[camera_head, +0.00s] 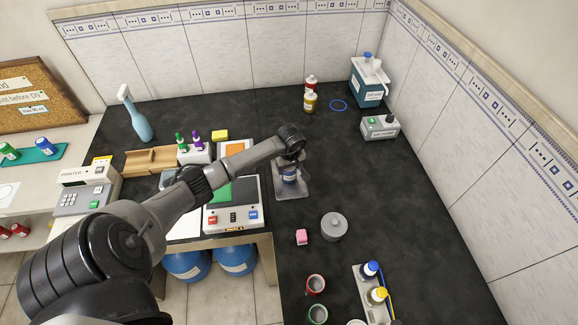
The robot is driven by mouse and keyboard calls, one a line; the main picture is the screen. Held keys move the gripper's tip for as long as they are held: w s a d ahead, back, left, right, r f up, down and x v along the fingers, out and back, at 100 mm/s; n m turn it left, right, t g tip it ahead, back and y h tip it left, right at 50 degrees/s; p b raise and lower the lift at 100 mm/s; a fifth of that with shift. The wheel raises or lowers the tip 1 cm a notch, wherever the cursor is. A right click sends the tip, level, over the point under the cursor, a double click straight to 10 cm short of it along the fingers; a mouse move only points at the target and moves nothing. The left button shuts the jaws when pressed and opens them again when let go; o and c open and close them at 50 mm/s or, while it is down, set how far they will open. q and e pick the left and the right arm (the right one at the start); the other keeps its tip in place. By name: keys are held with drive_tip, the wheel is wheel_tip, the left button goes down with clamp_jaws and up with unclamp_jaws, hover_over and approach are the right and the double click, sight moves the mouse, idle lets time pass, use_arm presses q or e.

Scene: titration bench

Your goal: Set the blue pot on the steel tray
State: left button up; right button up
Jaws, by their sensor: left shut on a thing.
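My left arm reaches in from the lower left across the bench. Its gripper (290,162) points down at the middle of the bench and is shut on the blue pot (289,174). The pot is small and blue with a pale band, and its top is hidden by the gripper. It is upright over the grey steel tray (294,193). I cannot tell whether its base touches the tray or hangs just above it. My right gripper is not in view.
A scale-like device (233,216) stands left of the tray. A bottle rack (372,292) is at the lower right. The dark bench right of the tray is clear.

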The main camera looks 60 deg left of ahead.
use_arm(q)
drive_tip(key=shift+f, duration=0.15)
drive_tip(key=o, duration=1.1)
drive_tip(key=shift+c, duration=0.2)
